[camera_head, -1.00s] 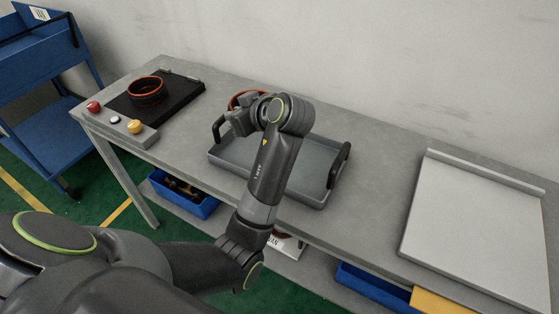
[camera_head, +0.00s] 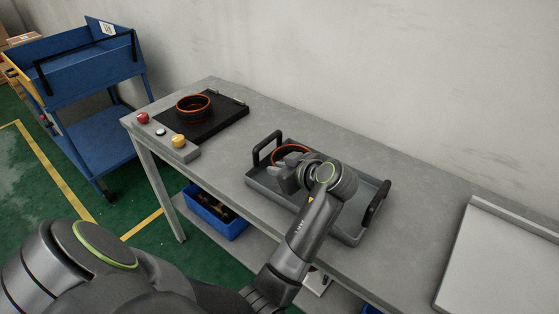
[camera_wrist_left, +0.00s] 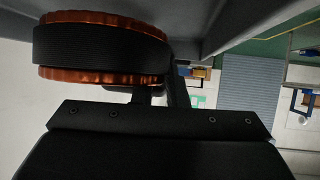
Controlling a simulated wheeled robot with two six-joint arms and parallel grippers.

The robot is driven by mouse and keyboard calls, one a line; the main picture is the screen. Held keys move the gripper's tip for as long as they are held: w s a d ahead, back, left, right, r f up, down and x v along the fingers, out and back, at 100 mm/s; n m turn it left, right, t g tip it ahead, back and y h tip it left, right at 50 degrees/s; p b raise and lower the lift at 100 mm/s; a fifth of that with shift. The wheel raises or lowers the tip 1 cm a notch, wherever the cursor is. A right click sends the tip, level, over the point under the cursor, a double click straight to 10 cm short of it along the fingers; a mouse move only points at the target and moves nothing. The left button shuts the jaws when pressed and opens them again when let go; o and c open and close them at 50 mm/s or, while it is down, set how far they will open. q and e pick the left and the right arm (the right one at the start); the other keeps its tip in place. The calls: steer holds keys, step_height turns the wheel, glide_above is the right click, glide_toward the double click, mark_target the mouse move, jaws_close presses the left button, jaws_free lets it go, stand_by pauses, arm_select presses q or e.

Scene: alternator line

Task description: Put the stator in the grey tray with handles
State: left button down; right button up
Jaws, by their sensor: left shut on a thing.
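The stator (camera_head: 291,148), a dark ribbed ring with copper-orange rims, is partly hidden behind my left gripper (camera_head: 281,172) in the head view. It sits within the outline of the grey tray (camera_head: 348,236), close to the tray's left black handle. In the left wrist view, the stator (camera_wrist_left: 100,50) is at the upper left, with my left gripper's dark fingers (camera_wrist_left: 155,93) at its side. My left gripper is shut on it. Whether the stator touches the tray floor cannot be told. My right gripper is not in view.
A second orange-rimmed ring (camera_head: 193,107) stands on a black plate (camera_head: 224,116) at the bench's left end, near red, white and yellow buttons. A light grey board (camera_head: 500,260) lies at the right. A blue bin (camera_head: 215,212) is on the lower shelf; a blue cart (camera_head: 92,68) stands left.

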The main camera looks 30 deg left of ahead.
arm_select(q)
steer(key=shift+f, duration=0.6)
steer(key=c, duration=1.9)
jaws_free()
steer(key=shift+f, duration=0.2)
steer(key=o, duration=0.4)
steer(key=shift+o, duration=0.2)
steer(key=shift+r, duration=0.25)
